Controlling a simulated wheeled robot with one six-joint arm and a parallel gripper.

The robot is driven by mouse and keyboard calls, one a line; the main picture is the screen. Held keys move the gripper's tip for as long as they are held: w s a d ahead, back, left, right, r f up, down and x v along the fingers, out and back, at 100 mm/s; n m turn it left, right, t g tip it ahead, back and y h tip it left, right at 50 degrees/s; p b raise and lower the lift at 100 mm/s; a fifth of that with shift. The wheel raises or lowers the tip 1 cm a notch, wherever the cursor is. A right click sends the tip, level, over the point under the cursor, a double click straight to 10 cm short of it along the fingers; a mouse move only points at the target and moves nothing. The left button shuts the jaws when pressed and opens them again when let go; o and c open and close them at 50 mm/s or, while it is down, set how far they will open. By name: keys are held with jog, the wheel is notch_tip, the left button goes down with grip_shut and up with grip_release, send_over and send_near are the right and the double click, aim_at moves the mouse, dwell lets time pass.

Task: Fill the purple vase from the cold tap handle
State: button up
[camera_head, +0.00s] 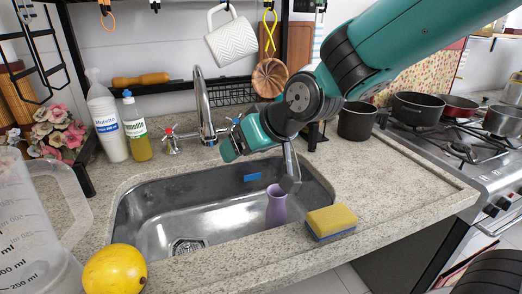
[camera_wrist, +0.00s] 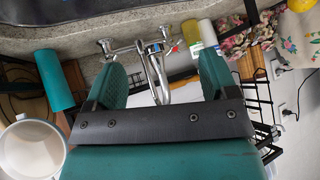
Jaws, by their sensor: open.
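The purple vase (camera_head: 276,208) stands upright in the right part of the metal sink (camera_head: 150,213), below my arm. The chrome tap (camera_head: 203,105) rises behind the sink; its spout also shows in the wrist view (camera_wrist: 157,75). The red-marked handle (camera_head: 171,142) is left of the spout. The cold handle (camera_wrist: 106,45) shows at the left in the wrist view; in the head view a small blue mark (camera_head: 237,121) shows just behind my gripper. My gripper (camera_head: 236,145) is open and empty, right of the spout. The wrist view shows its fingers (camera_wrist: 162,76) apart, with the tap beyond.
A sponge (camera_head: 332,222) and a yellow fruit (camera_head: 115,270) lie on the front counter. A white bottle (camera_head: 107,120) and a soap bottle (camera_head: 136,128) stand left of the tap. A white mug (camera_head: 231,40) hangs above. Pots stand to the right. The right counter is mostly clear.

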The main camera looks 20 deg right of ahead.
jog(key=s+r+n+g+p, duration=0.1)
jog(key=s+r+g+p, duration=0.1)
jog(key=s, duration=0.8)
jog(key=shift+a+r+g, duration=0.35)
jog(key=shift+a+g, duration=0.05)
jog(key=shift+g, duration=0.5)
